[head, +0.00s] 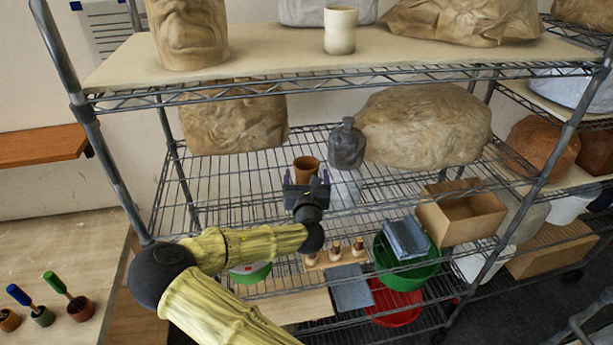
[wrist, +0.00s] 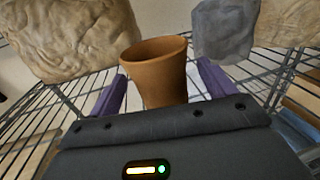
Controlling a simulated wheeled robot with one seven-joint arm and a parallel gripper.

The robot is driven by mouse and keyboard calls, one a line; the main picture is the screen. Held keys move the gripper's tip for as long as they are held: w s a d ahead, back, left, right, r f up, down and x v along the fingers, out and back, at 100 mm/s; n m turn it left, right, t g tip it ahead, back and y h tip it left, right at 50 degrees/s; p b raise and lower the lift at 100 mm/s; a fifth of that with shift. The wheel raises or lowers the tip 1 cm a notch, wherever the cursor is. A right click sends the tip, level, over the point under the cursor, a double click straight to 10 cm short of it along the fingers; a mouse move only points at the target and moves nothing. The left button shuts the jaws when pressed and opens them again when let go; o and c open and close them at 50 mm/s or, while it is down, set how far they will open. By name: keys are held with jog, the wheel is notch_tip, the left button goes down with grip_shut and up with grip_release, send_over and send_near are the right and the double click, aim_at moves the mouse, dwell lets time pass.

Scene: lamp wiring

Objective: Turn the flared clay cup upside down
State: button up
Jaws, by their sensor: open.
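The flared clay cup (head: 306,168) is a brown, tapered cup standing upright on the wire shelf, its wide mouth facing up. In the wrist view the cup (wrist: 160,72) is just beyond my gripper, between the lines of the two purple fingers. My gripper (head: 307,184) is open, with one finger to each side of the cup; the wrist view also shows the gripper (wrist: 160,92). I cannot tell whether either finger touches the cup. The cup's lower part is hidden behind the gripper body in both views.
A grey lidded bottle-like object (head: 346,146) stands close to the right of the cup. A large wrapped lump (head: 428,126) lies behind it and another wrapped block (head: 232,122) stands at the back left. A cardboard box (head: 461,213) is at the right. The shelf's left front is bare.

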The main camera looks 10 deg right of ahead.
jog(key=c, duration=1.2)
jog(key=shift+o, duration=0.2)
jog(key=shift+r, duration=0.15)
notch_tip(320, 180, up, 10)
jog(key=b, duration=0.3)
jog(key=shift+w+d+f, duration=0.1)
jog(key=shift+d+f, duration=0.05)
jog(key=shift+f, duration=0.05)
